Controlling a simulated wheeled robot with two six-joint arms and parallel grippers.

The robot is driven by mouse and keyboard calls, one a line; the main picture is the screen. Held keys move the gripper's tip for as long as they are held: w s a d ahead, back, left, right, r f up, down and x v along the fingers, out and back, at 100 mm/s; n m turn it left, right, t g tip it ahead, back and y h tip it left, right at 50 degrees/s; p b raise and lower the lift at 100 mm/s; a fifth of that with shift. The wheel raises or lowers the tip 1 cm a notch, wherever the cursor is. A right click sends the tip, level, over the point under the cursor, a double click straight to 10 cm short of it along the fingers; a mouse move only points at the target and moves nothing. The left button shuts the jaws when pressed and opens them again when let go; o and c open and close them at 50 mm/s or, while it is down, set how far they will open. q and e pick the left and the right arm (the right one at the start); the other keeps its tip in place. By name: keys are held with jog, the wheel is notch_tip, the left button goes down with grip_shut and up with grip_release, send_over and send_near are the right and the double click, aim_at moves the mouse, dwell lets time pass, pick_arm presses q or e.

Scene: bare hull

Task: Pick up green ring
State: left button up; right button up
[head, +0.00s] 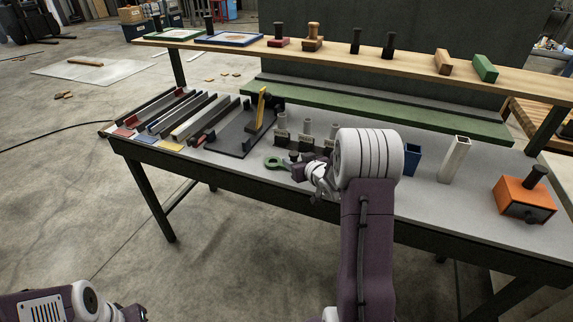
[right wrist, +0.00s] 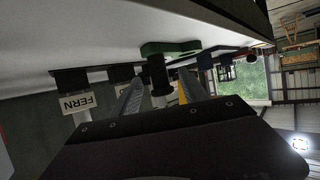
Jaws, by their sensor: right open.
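The green ring (head: 273,162) lies on the grey workbench (head: 420,205), just left of my right gripper (head: 299,167). In the right wrist view, which is upside down, a flat green piece (right wrist: 170,48) that looks like the ring shows beyond the fingertips. My right gripper (right wrist: 160,88) is open, with a dark upright peg (right wrist: 157,75) seen between its fingers; I cannot tell whether they touch it. Part of my left arm is at the lower left of the head view, its fingers cut off or unclear.
Holders with grey posts and a FERN label (right wrist: 76,103) stand behind the gripper. Left are a black board with a yellow upright (head: 260,108) and several long channels. Right are a blue cup (head: 411,160), a pale square tube (head: 454,159) and an orange block (head: 523,200). A wooden shelf (head: 395,67) runs behind.

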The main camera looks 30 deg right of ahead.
jog(key=x, duration=0.5)
jog(key=shift+w+f, duration=0.1)
pick_arm(q)
jog(key=shift+f, duration=0.1)
